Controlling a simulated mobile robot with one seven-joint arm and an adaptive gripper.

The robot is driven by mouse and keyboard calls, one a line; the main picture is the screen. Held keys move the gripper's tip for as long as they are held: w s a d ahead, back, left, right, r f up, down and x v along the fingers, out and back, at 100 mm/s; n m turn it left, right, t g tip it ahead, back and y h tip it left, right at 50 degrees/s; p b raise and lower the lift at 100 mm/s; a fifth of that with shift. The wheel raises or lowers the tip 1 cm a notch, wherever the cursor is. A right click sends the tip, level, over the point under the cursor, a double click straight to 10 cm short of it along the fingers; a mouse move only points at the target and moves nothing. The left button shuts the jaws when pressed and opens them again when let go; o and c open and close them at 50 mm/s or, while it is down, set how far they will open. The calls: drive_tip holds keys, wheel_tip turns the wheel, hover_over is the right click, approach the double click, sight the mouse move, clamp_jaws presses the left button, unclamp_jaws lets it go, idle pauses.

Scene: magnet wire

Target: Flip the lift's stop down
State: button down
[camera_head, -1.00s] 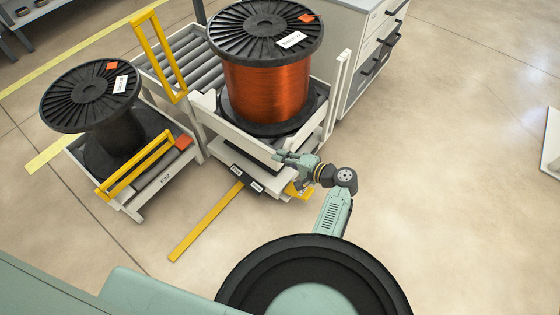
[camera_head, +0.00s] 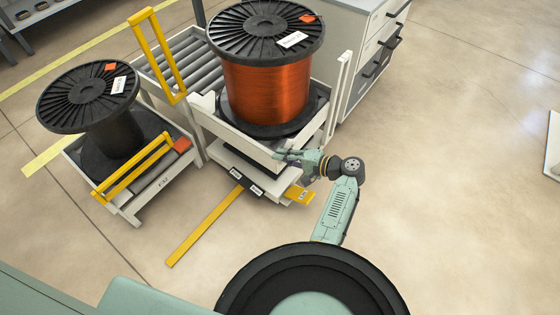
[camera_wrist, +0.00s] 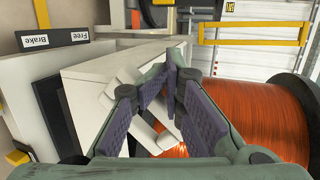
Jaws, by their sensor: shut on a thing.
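The lift (camera_head: 232,133) is a pale frame bearing a large copper-wire spool (camera_head: 266,90). A yellow frame (camera_head: 158,55) stands raised at the lift's left end; I cannot tell for sure that it is the stop. My gripper (camera_head: 280,154) is at the lift's near right side, below the spool. In the wrist view my gripper (camera_wrist: 165,80) has its fingertips close together, and a pale part of the lift (camera_wrist: 152,138) shows between the fingers. The exact gripped spot is hidden by the fingers. A yellow bar (camera_wrist: 255,33) shows beyond.
A low cart (camera_head: 150,192) with a black spool (camera_head: 88,95) and a lowered yellow frame (camera_head: 132,168) stands at left. A Free/Brake label plate (camera_wrist: 55,48) is near my gripper. A yellow pedal (camera_head: 301,195) juts out below.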

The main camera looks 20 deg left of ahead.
drive_tip(key=w+d+t, duration=0.1)
drive_tip(key=w+m, duration=0.1)
drive_tip(key=w, duration=0.1)
drive_tip(key=w+d+t, duration=0.1)
drive_tip(key=shift+w+d+m+t+h, duration=0.2)
drive_tip(key=shift+d+m+t+h, duration=0.1)
drive_tip(key=shift+d+h, duration=0.1)
drive_tip(key=s+d+r+p, duration=0.1)
drive_tip(key=s+d+p, duration=0.2)
drive_tip(key=s+d, duration=0.1)
drive_tip(key=shift+p+v, duration=0.35)
drive_tip(key=shift+v, duration=0.5)
drive_tip(key=shift+a, duration=0.1)
